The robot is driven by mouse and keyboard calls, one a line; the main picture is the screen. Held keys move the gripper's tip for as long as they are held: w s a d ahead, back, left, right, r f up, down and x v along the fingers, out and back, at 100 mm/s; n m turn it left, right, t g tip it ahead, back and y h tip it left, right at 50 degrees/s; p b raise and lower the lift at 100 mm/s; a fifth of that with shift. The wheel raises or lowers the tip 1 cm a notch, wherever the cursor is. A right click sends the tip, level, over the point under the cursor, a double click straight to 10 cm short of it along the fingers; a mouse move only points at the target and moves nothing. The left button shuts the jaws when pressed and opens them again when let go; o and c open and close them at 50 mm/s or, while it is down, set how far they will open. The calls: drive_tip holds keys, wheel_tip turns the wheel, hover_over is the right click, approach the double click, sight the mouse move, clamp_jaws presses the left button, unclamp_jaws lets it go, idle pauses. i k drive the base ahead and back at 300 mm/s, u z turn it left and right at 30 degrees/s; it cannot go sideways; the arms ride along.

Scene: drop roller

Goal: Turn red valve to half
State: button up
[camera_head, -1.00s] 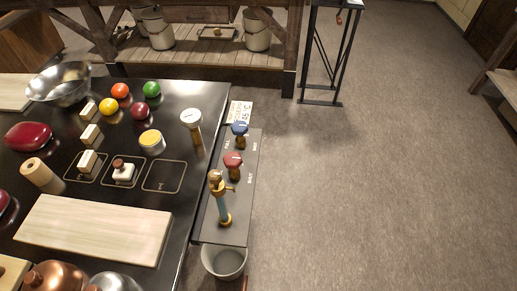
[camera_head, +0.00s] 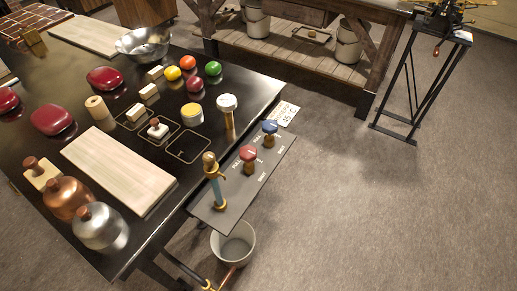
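The red valve (camera_head: 248,154) stands on a grey side panel (camera_head: 232,196) fixed along the right edge of the black table. White marks are printed on the panel beside it, too small to read surely. A blue valve (camera_head: 269,128) stands behind it to the right. A brass tap with a blue stem (camera_head: 215,185) stands in front of it to the left. A grey bucket (camera_head: 233,243) is below the panel's near end. The red valve's exact turn position cannot be told. My gripper is not clearly seen in this view.
The black table (camera_head: 262,92) holds a steel bowl, several coloured balls, blocks, a white-topped gauge (camera_head: 228,105), a wooden board (camera_head: 120,170) and metal pots. A wooden bench (camera_head: 290,50) and a black stand (camera_head: 408,100) are behind. The floor at right is clear.

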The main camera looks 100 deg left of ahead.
sight(248, 153)
drive_tip(key=z, duration=3.95)
drive_tip(key=k, duration=0.95)
drive_tip(key=z, duration=0.1)
